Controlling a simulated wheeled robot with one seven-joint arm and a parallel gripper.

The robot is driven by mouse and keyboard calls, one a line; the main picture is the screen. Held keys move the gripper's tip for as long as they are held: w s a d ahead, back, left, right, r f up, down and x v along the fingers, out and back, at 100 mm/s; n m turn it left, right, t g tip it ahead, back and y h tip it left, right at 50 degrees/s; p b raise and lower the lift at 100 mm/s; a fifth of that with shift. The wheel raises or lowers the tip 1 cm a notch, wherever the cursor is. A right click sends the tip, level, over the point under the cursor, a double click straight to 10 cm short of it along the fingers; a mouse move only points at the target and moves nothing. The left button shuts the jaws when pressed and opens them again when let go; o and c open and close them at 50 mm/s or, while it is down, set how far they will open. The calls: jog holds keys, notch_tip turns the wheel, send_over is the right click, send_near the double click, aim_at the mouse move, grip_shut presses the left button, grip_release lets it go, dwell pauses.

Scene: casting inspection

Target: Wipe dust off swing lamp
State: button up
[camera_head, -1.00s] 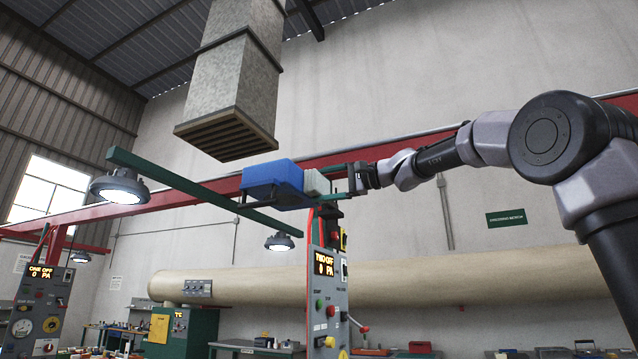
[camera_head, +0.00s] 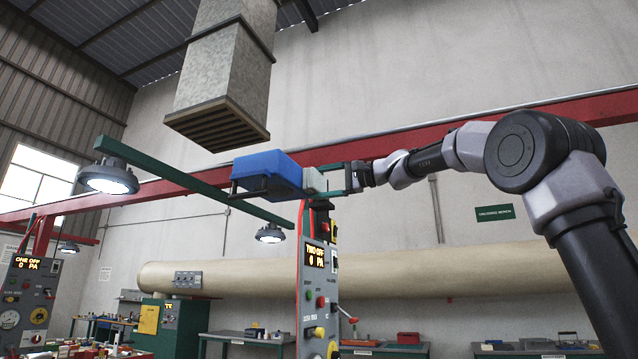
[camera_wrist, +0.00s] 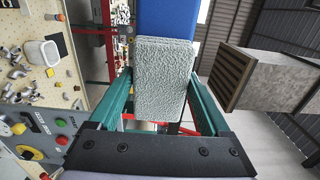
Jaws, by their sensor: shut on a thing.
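My gripper (camera_head: 330,179) reaches left from my arm at mid-picture. Its green fingers are shut on a pale, rough-textured pad (camera_wrist: 164,80), which also shows small in the head view (camera_head: 313,181). A blue box-like body (camera_head: 268,172) lies just beyond the pad; in the wrist view (camera_wrist: 165,18) the pad overlaps its near end, and I cannot tell whether they touch. A near round lamp (camera_head: 108,178), lit, hangs at the left end of a green bar (camera_head: 165,173). A second lit lamp (camera_head: 270,234) hangs lower, left of the control post. No dust is discernible.
A control post (camera_head: 315,285) stands below my gripper. A large grilled duct (camera_head: 222,90) hangs above the bar. A red beam (camera_head: 420,142) runs behind the arm. A beige pipe (camera_head: 420,270) and workbenches lie along the wall. Open air lies left of the duct.

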jog(key=shift+v, duration=3)
jog(key=shift+v, duration=1.5)
